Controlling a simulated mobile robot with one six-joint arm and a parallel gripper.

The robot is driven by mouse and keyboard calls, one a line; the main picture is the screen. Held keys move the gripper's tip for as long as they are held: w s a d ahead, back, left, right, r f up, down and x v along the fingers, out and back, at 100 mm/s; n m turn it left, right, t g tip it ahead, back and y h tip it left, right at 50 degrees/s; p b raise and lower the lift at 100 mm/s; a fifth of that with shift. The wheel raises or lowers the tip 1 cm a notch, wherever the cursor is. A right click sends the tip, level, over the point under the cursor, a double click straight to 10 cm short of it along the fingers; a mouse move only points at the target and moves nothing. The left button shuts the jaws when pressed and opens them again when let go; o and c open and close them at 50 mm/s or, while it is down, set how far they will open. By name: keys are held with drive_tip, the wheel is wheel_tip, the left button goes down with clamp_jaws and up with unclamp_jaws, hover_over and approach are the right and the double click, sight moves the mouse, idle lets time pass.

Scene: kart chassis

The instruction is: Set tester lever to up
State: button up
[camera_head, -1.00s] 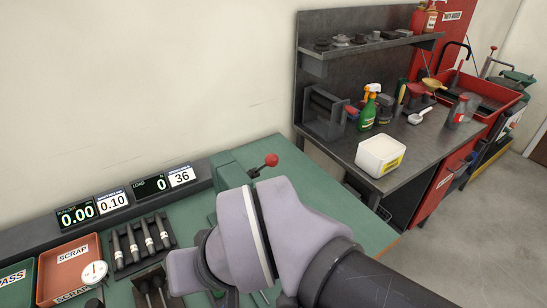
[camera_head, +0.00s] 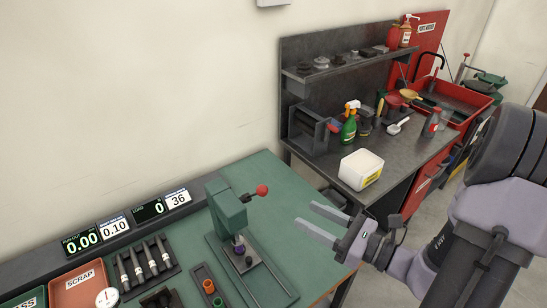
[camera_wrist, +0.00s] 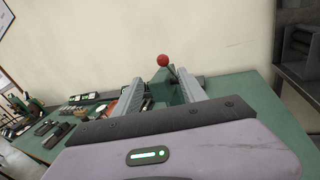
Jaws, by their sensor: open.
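The tester (camera_head: 229,212) is a green press on a grey base plate on the green bench. Its lever (camera_head: 254,193) ends in a red ball knob (camera_head: 262,190) and points right, tilted slightly upward. My gripper (camera_head: 306,217) is open and empty, to the right of the lever and apart from it, with its fingers pointing left toward the tester. In the wrist view, the red knob (camera_wrist: 163,60) shows beyond and between the two fingers of my gripper (camera_wrist: 163,90), with the green tester body (camera_wrist: 160,84) behind it.
Display boxes (camera_head: 149,208) stand along the back of the green bench (camera_head: 285,200). A grey workbench (camera_head: 392,150) with a white tub (camera_head: 361,168) stands behind.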

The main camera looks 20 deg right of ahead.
sight(254, 194)
drive_tip(key=x, duration=1.7)
drive_tip(key=shift+w+f, duration=0.2)
drive_tip(key=shift+w, duration=0.35)
clamp_jaws()
